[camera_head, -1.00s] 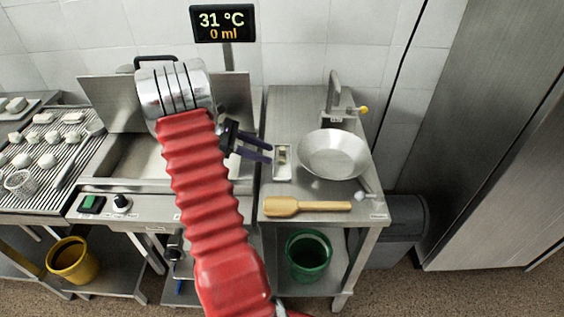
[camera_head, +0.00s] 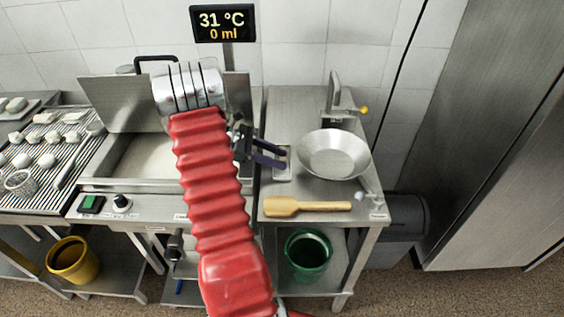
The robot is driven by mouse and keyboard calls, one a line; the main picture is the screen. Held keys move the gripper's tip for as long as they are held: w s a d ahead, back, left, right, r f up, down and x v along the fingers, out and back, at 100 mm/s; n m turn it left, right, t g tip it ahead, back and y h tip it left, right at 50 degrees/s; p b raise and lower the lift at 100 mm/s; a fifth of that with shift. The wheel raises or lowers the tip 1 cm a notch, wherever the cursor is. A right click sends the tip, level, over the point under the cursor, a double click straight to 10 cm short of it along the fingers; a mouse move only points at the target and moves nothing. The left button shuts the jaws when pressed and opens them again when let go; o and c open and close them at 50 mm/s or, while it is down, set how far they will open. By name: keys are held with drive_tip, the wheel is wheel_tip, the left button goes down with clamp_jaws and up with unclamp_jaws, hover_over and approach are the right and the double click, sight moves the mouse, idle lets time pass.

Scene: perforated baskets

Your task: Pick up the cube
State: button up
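My gripper (camera_head: 286,159) reaches right from the end of my red arm, over a small metal tray (camera_head: 282,177) on the right-hand steel table. Its two dark fingers are apart, with a gap between them. The fingers now cover most of the tray. A small pale-and-dark object, possibly the cube, lay in that tray a second ago. It is now hidden or too small to make out at the fingertips. I cannot see anything clearly held.
A metal bowl (camera_head: 332,155) stands just right of the tray. A wooden spatula (camera_head: 300,206) lies along the front of the table (camera_head: 345,190). A tap-like fitting (camera_head: 334,95) stands behind. A basin (camera_head: 150,155) is left of my arm. A green bucket (camera_head: 308,250) sits below.

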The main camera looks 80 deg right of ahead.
drive_tip(key=shift+c, duration=0.3)
clamp_jaws()
wheel_tip(320, 180, up, 10)
idle(0.8)
idle(0.4)
